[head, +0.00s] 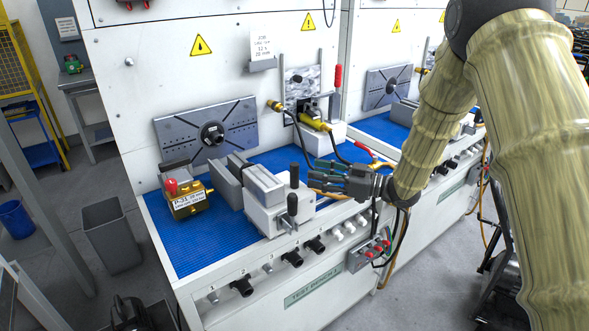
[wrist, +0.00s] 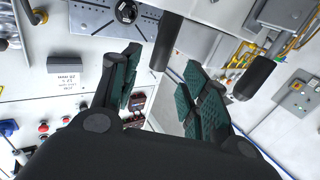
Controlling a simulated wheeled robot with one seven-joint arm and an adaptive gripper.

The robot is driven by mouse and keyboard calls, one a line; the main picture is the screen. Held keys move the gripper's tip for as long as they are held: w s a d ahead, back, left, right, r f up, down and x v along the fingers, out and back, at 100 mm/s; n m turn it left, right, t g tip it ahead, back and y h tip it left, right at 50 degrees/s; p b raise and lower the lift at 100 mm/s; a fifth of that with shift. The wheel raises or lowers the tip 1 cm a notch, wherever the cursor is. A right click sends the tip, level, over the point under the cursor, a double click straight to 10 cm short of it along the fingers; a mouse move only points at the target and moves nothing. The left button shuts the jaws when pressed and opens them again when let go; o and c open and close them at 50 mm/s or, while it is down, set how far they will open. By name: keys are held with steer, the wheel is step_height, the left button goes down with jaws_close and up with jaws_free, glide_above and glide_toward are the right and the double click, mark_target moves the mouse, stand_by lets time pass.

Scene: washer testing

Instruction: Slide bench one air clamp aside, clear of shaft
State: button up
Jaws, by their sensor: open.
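The bench one air clamp (head: 272,205) is a pale block with grey jaw plates on the blue mat, near the bench's front edge. Two black handles stand up from it, a rear one (head: 295,175) and a front one (head: 292,206); two black handles also show in the wrist view (wrist: 166,42) (wrist: 254,78). The shaft hub (head: 212,133) sticks out of a slotted grey plate on the back panel, behind the clamp and apart from it. My gripper (head: 313,177) is open and empty, just right of the handles. Whether it touches one, I cannot tell.
A brass block with a red knob (head: 188,198) sits on the blue mat (head: 185,250) left of the clamp. Hoses and a yellow fitting (head: 316,123) lie behind my gripper. A control box (head: 370,252) hangs on the bench front. A second bench adjoins at right.

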mark_target(294, 169)
steer(key=p+x, duration=0.1)
steer(key=x, duration=0.6)
steer(key=shift+w+a, duration=0.1)
steer(key=shift+a, duration=0.15)
jaws_close()
